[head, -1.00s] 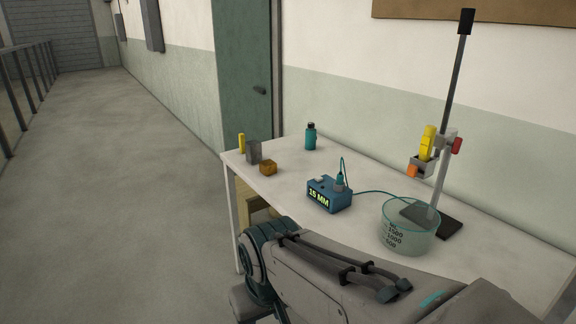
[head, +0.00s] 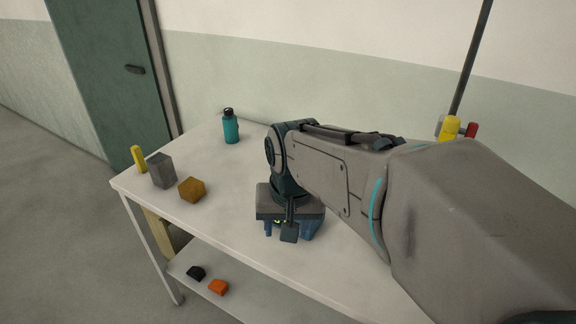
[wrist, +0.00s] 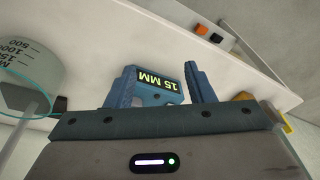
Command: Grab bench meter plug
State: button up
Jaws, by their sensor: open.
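The bench meter, a blue box with a lit "15 MM" display, shows in the wrist view (wrist: 160,86), its text upside down. My gripper (wrist: 160,74) is open, with one blue finger on each side of the display as seen there. In the head view my gripper (head: 290,230) is over the meter on the white table and covers nearly all of it. The plug on the meter and its cable are hidden in both views now. I cannot tell whether the fingers touch anything.
The table (head: 235,215) also holds a teal bottle (head: 231,130), a grey block (head: 162,171), a brown block (head: 192,189) and a yellow piece (head: 139,159). A glass beaker (wrist: 30,78) stands beside the meter. A stand rod (head: 470,60) rises at right.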

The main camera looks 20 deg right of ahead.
jog(key=w+d+r+m+g+p, duration=0.1)
jog(key=w+d+r+m, duration=0.2)
jog(key=w+d+m, duration=0.35)
jog(key=w+d+r+m+g+p, duration=0.1)
jog(key=w+d+r+m+p, duration=0.1)
jog(key=w+d+r+m, duration=0.45)
jog(key=shift+m, duration=0.5)
jog(key=f, duration=0.7)
jog(key=w+a+f, duration=0.1)
jog(key=f, duration=0.2)
jog(key=shift+w+a+f, duration=0.1)
jog(key=shift+f, duration=0.2)
jog(key=shift+d+f+p, duration=0.15)
jog(key=shift+f+p, duration=0.05)
jog(key=shift+f, duration=1.2)
jog(key=shift+d+f+p, duration=0.1)
jog(key=shift+f+p, duration=0.1)
jog(key=shift+f, duration=1.15)
grip_shut()
